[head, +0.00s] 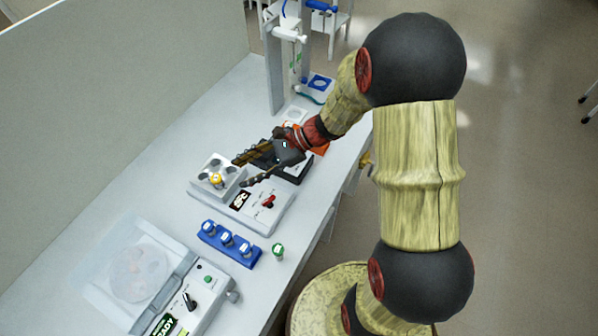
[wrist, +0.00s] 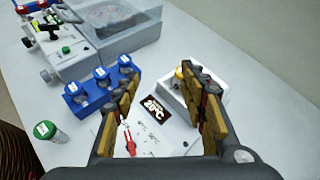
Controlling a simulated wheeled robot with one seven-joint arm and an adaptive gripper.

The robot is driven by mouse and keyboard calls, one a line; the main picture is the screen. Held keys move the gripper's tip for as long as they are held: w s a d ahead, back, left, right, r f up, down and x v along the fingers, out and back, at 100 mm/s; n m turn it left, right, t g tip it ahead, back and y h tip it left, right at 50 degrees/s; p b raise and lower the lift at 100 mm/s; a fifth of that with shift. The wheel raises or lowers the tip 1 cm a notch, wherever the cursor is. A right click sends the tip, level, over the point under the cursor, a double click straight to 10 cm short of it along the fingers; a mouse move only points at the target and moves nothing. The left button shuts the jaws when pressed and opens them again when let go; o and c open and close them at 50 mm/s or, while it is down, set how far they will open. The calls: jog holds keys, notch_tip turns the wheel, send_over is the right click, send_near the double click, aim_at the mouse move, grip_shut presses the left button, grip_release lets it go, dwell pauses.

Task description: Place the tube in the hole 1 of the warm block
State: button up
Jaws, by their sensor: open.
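A white block with several dark holes (head: 218,168) sits on a white heater unit (head: 262,218) with a small black display and a red control. A yellow-capped tube (head: 216,180) stands in one of its holes. In the wrist view the block (wrist: 173,96) and yellow cap (wrist: 179,72) are partly hidden by a finger. My gripper (head: 241,172) is open and empty, its fingers above the heater unit beside the block. A green-capped tube (head: 278,251) stands alone on the bench; it also shows in the wrist view (wrist: 46,131). I cannot read the hole numbers.
A blue rack (head: 241,257) with several blue-white-capped tubes stands beside the heater unit. A centrifuge-like device with a clear lid (head: 138,272) is at front left. A wall borders the bench's left.

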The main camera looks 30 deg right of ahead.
jog(key=s+d+r+n+t+h, duration=0.1)
jog(key=s+d+r+n+h, duration=0.3)
jog(key=s+r+n, duration=0.5)
jog(key=s+d+r+n+t+h, duration=0.1)
jog(key=s+d+r+n+h, duration=0.3)
jog(key=s+r+n+h, duration=0.3)
jog(key=s+r+n, duration=0.2)
jog(key=s, duration=0.2)
jog(key=shift+n+h, duration=0.3)
notch_tip(320, 180, down, 5)
jog(key=b, duration=0.5)
